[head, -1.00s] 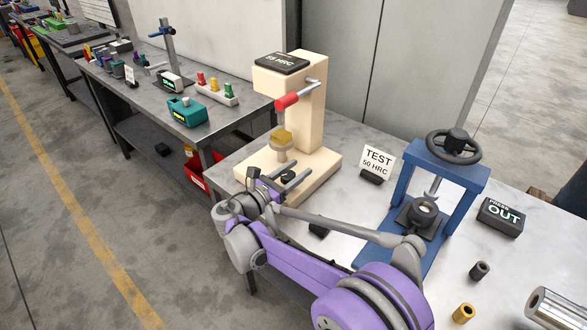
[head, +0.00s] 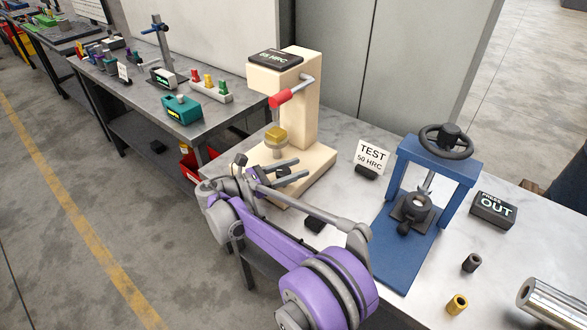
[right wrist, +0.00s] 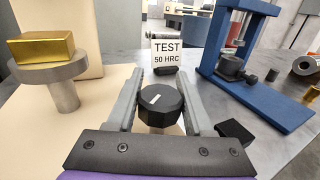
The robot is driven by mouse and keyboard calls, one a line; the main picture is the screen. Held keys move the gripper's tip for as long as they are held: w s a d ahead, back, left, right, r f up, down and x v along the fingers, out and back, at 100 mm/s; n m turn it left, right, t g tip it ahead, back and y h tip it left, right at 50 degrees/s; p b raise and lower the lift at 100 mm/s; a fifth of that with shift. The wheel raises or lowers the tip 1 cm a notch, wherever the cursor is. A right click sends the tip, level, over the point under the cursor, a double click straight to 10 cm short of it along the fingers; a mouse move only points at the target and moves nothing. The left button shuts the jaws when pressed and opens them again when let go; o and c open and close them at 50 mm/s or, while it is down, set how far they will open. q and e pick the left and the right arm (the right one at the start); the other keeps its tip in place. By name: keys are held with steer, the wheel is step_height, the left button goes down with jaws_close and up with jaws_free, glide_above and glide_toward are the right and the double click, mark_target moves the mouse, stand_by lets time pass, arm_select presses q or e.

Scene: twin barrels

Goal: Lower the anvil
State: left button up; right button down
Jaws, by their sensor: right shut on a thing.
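The cream hardness tester (head: 306,105) stands at the table's left end, with a red-handled lever (head: 287,97) and a dark display on top. Its grey round anvil (head: 275,148) bears a gold block (head: 275,133) below the tester's head. In the right wrist view the gold block (right wrist: 42,47) sits on the anvil's disc (right wrist: 45,71), above a grey post. My right gripper (head: 290,168) is low at the tester's base, right of the anvil. It is shut on a black faceted knob (right wrist: 161,104) with a white mark, between its fingers. My left gripper is out of view.
A "TEST 50 HRC" sign (head: 372,156) stands right of the tester. A blue press (head: 408,220) with a black handwheel stands further right. An "OUT" block (head: 493,209), small bushings (head: 457,304) and a steel cylinder (head: 552,308) lie on the right.

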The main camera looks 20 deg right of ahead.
steer(key=shift+c, duration=1.4)
jaws_free()
steer(key=shift+a, duration=0.1)
steer(key=a, duration=0.3)
steer(key=s+a, duration=0.1)
steer(key=a, duration=0.3)
steer(key=s+a, duration=0.1)
steer(key=a, duration=0.2)
steer(key=shift+a, duration=0.2)
